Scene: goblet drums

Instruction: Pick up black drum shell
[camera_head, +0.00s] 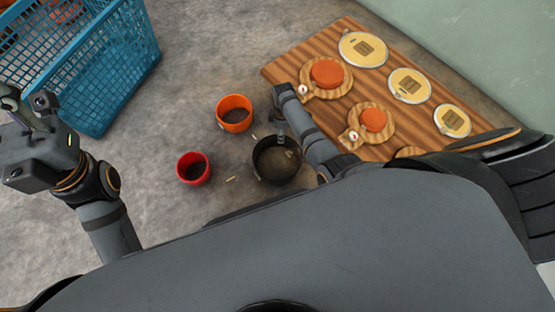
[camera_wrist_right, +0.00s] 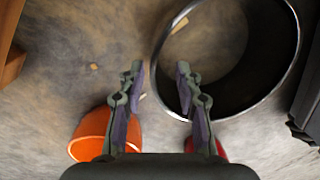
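The black drum shell (camera_head: 270,178) stands on the grey floor, open end up, in the middle of the head view. In the right wrist view its dark inside and pale rim (camera_wrist_right: 238,88) fill the upper right. My right gripper (camera_wrist_right: 159,74) is open with nothing between its fingers; one fingertip shows at the shell's left rim, and I cannot tell whether it touches. In the head view the right gripper (camera_head: 281,128) is at the shell's far edge. My left gripper (camera_head: 25,105) is at the far left, away from the shell; its finger gap is unclear.
An orange pot (camera_head: 234,122) and a red pot (camera_head: 190,180) stand left of the shell. A blue crate (camera_head: 115,85) is at upper left. A wooden board (camera_head: 300,58) with yellow and orange discs lies to the right. Small pale bits lie on the floor.

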